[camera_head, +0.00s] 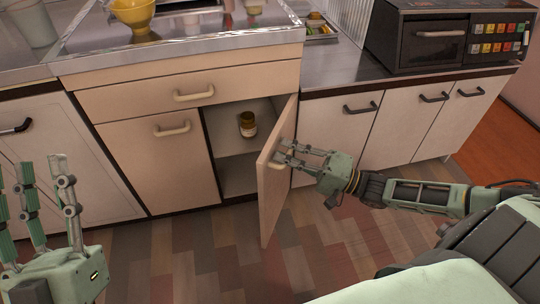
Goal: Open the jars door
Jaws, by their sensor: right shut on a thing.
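The jars door (270,185) is a light wooden cabinet door under the sink unit. It stands swung well out from the cabinet, hinged on its right side. Inside the open cabinet, a small brown jar with a light label (247,124) stands on the shelf. My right gripper (285,158) is at the outer face of the door, shut on its handle (275,165); its fingers partly hide the handle. My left gripper (38,205) is at the lower left, its fingers spread apart and empty, away from the cabinets.
A yellow bowl (134,13) sits on the sink counter. A dark oven (440,36) stands on the steel counter at right. Closed cabinet doors with handles flank the opening, such as the left one (160,165). The tiled wood floor (200,262) in front is clear.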

